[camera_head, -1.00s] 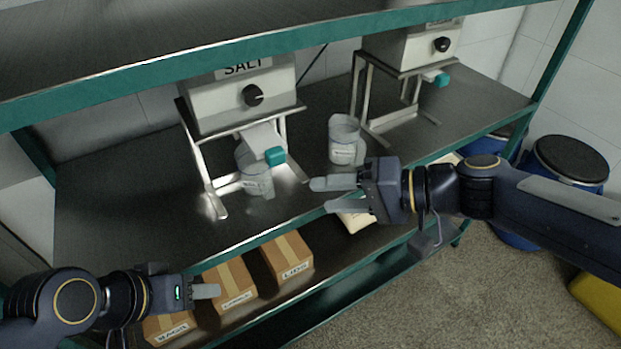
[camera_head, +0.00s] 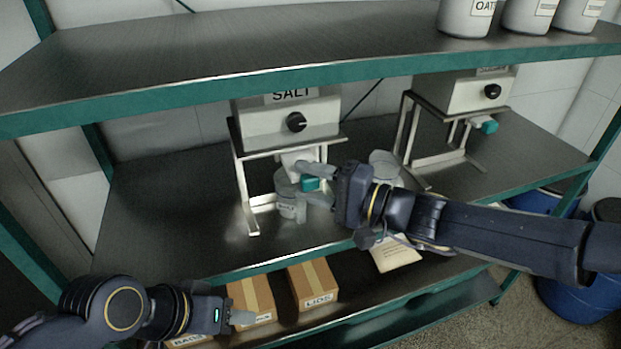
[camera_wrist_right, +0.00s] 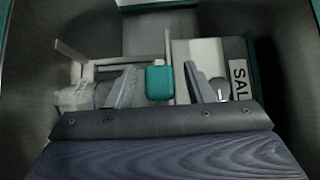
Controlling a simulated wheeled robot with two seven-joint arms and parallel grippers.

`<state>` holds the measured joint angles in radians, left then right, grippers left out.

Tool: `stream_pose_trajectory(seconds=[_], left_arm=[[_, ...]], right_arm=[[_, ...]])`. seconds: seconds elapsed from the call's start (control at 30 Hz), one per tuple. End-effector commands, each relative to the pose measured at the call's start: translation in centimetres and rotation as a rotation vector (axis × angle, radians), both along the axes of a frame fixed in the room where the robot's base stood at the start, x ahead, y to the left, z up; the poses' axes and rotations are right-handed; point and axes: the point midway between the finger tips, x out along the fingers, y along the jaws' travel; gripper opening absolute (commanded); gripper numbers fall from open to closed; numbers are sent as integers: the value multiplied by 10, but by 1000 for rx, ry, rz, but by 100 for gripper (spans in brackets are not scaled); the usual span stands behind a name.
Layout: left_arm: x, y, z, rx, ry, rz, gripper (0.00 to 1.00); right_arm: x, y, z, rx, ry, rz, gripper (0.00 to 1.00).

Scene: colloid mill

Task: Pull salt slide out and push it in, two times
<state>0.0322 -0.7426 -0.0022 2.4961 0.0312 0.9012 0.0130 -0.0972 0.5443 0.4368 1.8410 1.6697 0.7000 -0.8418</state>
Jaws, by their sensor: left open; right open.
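The salt dispenser (camera_head: 270,122), a grey box with a SALT label and a dark knob, stands on a metal frame on the middle shelf. Its slide has a teal handle (camera_head: 310,184) sticking out at the front; in the right wrist view the teal handle (camera_wrist_right: 159,83) lies between the fingertips. My right gripper (camera_head: 314,184) is open with its fingers around the handle. A clear labelled jar (camera_head: 287,206) stands under the salt outlet, partly hidden. My left gripper (camera_head: 240,311) is low at the left in front of the lower shelf, away from the dispenser.
A second dispenser (camera_head: 470,92) with a teal handle stands to the right. Another clear jar (camera_head: 385,160) is partly hidden behind my right gripper. Boxes (camera_head: 313,284) sit on the lower shelf, and the green upper shelf edge (camera_head: 200,95) hangs above.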

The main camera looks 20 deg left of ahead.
Motion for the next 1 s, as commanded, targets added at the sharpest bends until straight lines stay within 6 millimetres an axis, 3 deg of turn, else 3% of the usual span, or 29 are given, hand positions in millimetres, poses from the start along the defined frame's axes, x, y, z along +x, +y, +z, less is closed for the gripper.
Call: stream_pose_trajectory(seconds=[0.27, 0.6, 0.83, 1.0], left_arm=[[0, 0, 0, 0, 0, 0, 47], [0, 0, 0, 0, 0, 0, 47], [0, 0, -1, 0, 0, 0, 47], [0, 0, -6, 0, 0, 0, 47]], right_arm=[[0, 1, 0, 0, -1, -1, 46], [0, 1, 0, 0, -1, -1, 1], [4, 4, 0, 1, -1, 0, 0], [27, 20, -1, 3, -3, 2, 0]])
